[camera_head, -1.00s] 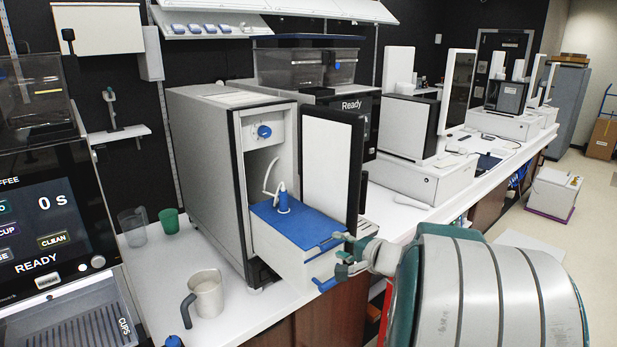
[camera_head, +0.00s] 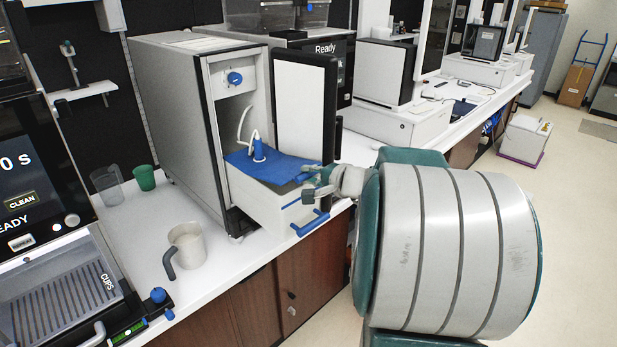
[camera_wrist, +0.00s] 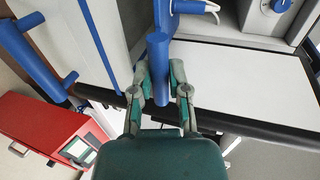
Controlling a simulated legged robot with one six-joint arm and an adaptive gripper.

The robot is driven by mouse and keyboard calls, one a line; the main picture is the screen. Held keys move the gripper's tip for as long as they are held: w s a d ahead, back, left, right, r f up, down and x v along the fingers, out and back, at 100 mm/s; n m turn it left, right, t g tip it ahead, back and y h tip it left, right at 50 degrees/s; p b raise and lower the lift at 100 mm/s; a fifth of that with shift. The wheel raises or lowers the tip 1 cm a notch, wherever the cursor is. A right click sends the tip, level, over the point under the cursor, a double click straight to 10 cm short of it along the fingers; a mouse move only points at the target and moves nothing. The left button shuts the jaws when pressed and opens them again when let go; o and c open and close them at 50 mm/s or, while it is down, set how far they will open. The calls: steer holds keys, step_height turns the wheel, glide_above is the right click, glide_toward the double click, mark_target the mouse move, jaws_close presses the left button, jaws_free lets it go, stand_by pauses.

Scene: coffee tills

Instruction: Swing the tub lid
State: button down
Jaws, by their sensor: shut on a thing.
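The tub (camera_head: 265,203) is a white drawer-like box pulled out of the grey cabinet, with a blue bar handle (camera_head: 310,224) low on its front. Its blue lid (camera_head: 290,168) carries a blue pump with a white tube. A dark strip shows between the lid's front edge and the tub, so the lid appears slightly raised there. My gripper (camera_head: 311,182) is at the lid's front right corner. In the wrist view my gripper (camera_wrist: 160,78) has its fingers on both sides of a blue lid grip (camera_wrist: 158,60), shut on it. The tub's inside is mostly hidden.
The grey cabinet (camera_head: 172,110) has its door (camera_head: 302,105) open, close behind my gripper. A jug (camera_head: 187,246), a clear cup (camera_head: 107,186) and a green cup (camera_head: 145,178) stand left of it. A coffee machine (camera_head: 45,225) is at far left. Open floor lies right.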

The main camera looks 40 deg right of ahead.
steer(key=shift+r, duration=0.15)
steer(key=shift+w+r, duration=0.4)
steer(key=shift+r, duration=0.45)
steer(key=shift+w+r, duration=0.35)
steer(key=shift+r, duration=0.5)
steer(key=shift+w+a+r, duration=0.1)
steer(key=shift+w+r, duration=0.45)
steer(key=shift+r, duration=0.25)
steer(key=shift+w+a+r, duration=0.1)
steer(key=shift+w+r, duration=0.45)
steer(key=shift+r, duration=0.2)
steer(key=shift+w+r, duration=1.2)
steer(key=shift+w, duration=0.2)
